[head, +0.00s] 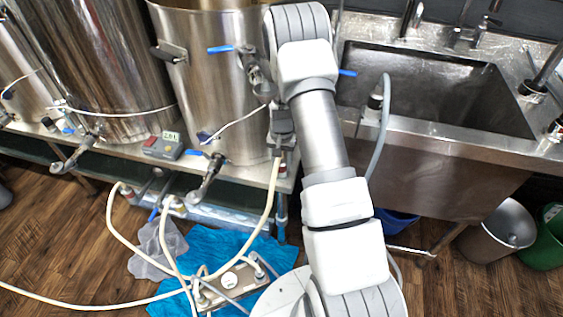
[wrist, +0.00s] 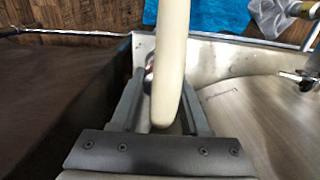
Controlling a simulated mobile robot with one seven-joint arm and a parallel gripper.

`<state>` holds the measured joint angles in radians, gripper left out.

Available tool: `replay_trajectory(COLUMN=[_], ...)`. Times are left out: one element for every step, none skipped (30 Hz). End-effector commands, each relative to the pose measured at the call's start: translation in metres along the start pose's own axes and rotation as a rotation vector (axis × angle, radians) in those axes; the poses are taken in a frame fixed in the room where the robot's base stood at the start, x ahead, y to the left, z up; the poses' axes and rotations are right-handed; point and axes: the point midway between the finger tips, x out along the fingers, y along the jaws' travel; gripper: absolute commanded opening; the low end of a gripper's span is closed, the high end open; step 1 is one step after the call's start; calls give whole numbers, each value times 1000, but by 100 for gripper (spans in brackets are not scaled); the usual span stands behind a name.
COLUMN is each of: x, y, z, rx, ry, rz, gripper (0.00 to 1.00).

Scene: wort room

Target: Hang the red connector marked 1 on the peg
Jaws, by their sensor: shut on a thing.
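My gripper (head: 282,138) is in front of the steel kettle's right side in the head view, pointing down. It is shut on the end of a cream hose (head: 270,205). A small dark red part, likely the red connector (head: 283,169), shows just under the jaws. In the wrist view the hose (wrist: 172,50) passes over my gripper (wrist: 161,88) and hides most of what is between the fingers. A bit of shiny metal shows beside the hose. No number 1 is legible, and I cannot make out the peg.
Steel kettles with valves (head: 205,175) stand on a bench at left. A steel sink (head: 430,95) is at right, with a grey hose (head: 384,120) at its left edge. A plate chiller (head: 230,288) with hoses lies on a blue cloth (head: 215,245). Buckets (head: 497,232) stand below the sink.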

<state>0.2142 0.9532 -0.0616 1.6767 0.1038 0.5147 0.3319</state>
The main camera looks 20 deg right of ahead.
Motion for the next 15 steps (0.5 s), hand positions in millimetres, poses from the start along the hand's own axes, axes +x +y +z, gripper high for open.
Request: replay_trajectory(x=[2,2,3,4,4,4,3,3,3,3,4,4,4,4,4], y=[0,0,0,0,0,0,0,0,0,0,0,0,0,0,0], z=[0,0,0,0,0,0,0,0,0,0,0,0,0,0,0], rx=[0,0,0,0,0,0,0,0,0,0,0,0,0,0,0], ry=[1,1,1,1,1,1,1,1,1,1,1,1,0,0,0], rz=[0,0,0,0,0,0,0,0,0,0,0,0,0,0,0], gripper=[0,0,0,0,0,49,54,60,67,72,78,80,80,80,80])
